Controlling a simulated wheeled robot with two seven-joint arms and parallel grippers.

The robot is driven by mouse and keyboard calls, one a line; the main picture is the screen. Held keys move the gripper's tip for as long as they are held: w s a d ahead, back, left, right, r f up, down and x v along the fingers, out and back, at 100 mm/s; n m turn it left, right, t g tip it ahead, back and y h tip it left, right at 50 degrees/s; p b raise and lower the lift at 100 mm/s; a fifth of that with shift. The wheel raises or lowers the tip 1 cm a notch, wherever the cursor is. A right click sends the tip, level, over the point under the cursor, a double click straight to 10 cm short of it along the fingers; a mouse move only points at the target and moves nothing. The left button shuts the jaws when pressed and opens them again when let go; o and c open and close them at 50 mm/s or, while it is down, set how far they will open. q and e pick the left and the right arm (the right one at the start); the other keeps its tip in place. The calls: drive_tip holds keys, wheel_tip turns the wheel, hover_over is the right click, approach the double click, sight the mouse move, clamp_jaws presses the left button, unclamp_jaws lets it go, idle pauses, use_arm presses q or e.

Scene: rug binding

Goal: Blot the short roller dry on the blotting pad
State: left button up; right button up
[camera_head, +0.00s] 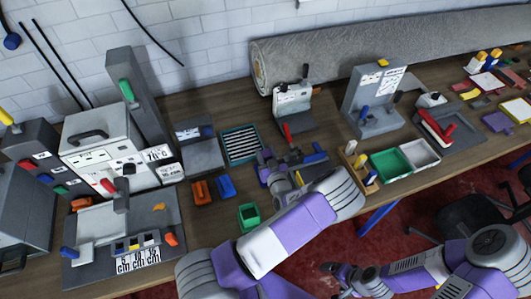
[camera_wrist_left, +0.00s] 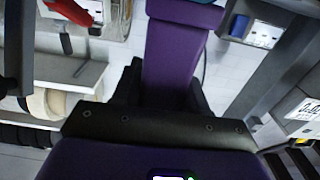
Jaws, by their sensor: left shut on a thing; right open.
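My left gripper (camera_head: 279,160) is over the middle of the bench, beside the ribbed tray. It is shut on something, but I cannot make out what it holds. In the left wrist view, a purple bar (camera_wrist_left: 178,55) stands out between dark gripper parts. I cannot tell whether it is the held thing. My right gripper (camera_head: 343,277) is open, low in front of the bench and away from its objects. I cannot pick out the short roller or the blotting pad with certainty.
The ribbed tray (camera_head: 242,144) has a teal frame. Orange (camera_head: 201,192), blue (camera_head: 226,187) and green (camera_head: 249,216) containers stand near the front edge. A wooden holder (camera_head: 357,165) with colored handles, a green tray (camera_head: 390,165) and grey machines (camera_head: 375,103) stand right. A rolled rug (camera_head: 400,42) lies behind.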

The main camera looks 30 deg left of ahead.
use_arm(q)
drive_tip(key=shift+f+b, duration=0.3)
drive_tip(key=shift+f, duration=0.25)
idle(0.8)
drive_tip(key=shift+f, duration=0.15)
idle(1.8)
wheel_tip(320, 180, up, 7)
drive_tip(key=p, duration=0.7)
drive_tip(key=shift+w, duration=0.1)
idle(0.4)
